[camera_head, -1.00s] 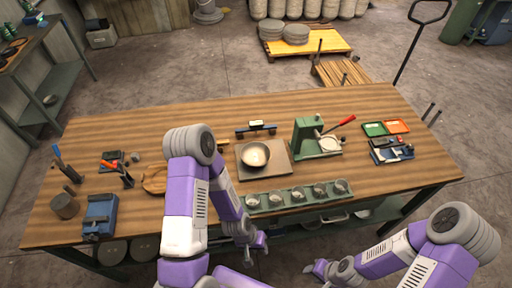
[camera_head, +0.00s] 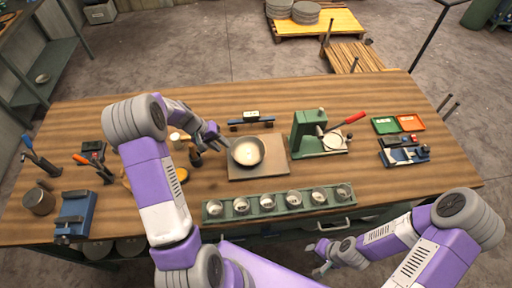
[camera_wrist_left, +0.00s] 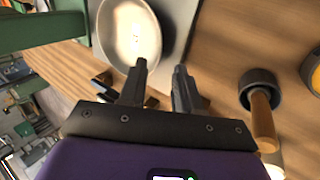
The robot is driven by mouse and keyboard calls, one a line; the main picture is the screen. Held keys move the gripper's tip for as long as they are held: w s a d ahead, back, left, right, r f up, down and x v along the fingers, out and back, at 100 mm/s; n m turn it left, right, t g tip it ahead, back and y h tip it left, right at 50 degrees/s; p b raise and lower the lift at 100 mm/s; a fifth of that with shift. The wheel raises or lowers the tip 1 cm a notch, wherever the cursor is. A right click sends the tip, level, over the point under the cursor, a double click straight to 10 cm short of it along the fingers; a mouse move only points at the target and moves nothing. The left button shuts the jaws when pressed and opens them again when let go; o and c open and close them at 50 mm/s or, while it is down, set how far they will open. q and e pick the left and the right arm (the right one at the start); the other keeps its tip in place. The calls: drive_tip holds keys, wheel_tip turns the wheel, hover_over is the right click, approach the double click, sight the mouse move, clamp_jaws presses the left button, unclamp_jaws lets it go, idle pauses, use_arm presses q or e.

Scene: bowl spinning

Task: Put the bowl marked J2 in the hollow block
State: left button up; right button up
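A pale round bowl (camera_head: 247,151) sits on a flat square tan board (camera_head: 272,171) at the middle of the bench. It also shows in the left wrist view (camera_wrist_left: 128,32). Several small round bowls or cups (camera_head: 267,202) stand in a green rack (camera_head: 228,217) at the front; no J2 mark is legible. I cannot tell for certain which item is the hollow block. My left gripper (camera_head: 215,136) is just left of the pale bowl, above the bench. Its fingers (camera_wrist_left: 160,82) are apart and empty. My right gripper (camera_head: 316,260) is low in front of the bench, fingers apart and empty.
A mallet (camera_wrist_left: 262,112) stands near my left gripper. A green press with a red handle (camera_head: 307,133) is right of the board. Green (camera_head: 384,125) and orange (camera_head: 409,122) trays lie far right. A blue vise (camera_head: 75,214) is front left.

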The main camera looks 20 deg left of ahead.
sight(246, 150)
use_arm(q)
drive_tip(key=x, duration=0.7)
drive_tip(key=shift+w+a+p, duration=0.2)
drive_tip(key=shift+w+p, duration=0.15)
clamp_jaws()
